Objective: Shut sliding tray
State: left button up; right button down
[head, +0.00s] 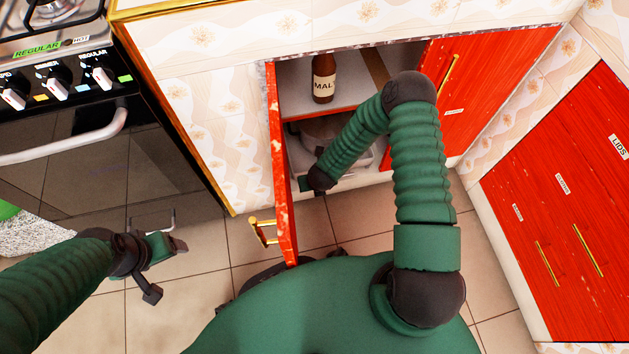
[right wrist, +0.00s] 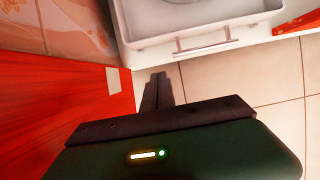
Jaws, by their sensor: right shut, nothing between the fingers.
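The white sliding tray (head: 362,160) is in the lower part of the open cabinet, with a round pan (head: 322,129) in it. My right arm hides part of it. In the right wrist view, the tray's white front (right wrist: 150,50) and its thin bar handle (right wrist: 204,47) lie ahead of the fingers. My right gripper (head: 306,184) is at the cabinet's lower opening; in the wrist view its shut, empty fingers (right wrist: 159,76) point toward the tray front, with no clear contact visible. My left gripper (head: 168,247) is over the floor at left, away from the tray; its jaw state is unclear.
A red cabinet door (head: 282,170) stands open left of my right gripper, with a gold handle (head: 262,232). Another red door (head: 480,85) is at right. A brown bottle (head: 323,78) stands on the upper shelf. The oven (head: 90,150) is at left. Tiled floor is free between.

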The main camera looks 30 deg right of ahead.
jog(key=w+f+b, duration=0.1)
jog(key=w+d+f+b, duration=0.1)
jog(key=w+f, duration=0.1)
jog(key=w+f+b, duration=0.2)
jog(key=shift+d+f, duration=0.15)
jog(key=shift+d, duration=0.15)
jog(key=shift+w, duration=0.4)
pick_arm(q)
jog(key=f, duration=0.5)
jog(key=shift+d+f, duration=0.1)
jog(key=shift+d, duration=0.25)
pick_arm(e)
jog(key=shift+d, duration=0.1)
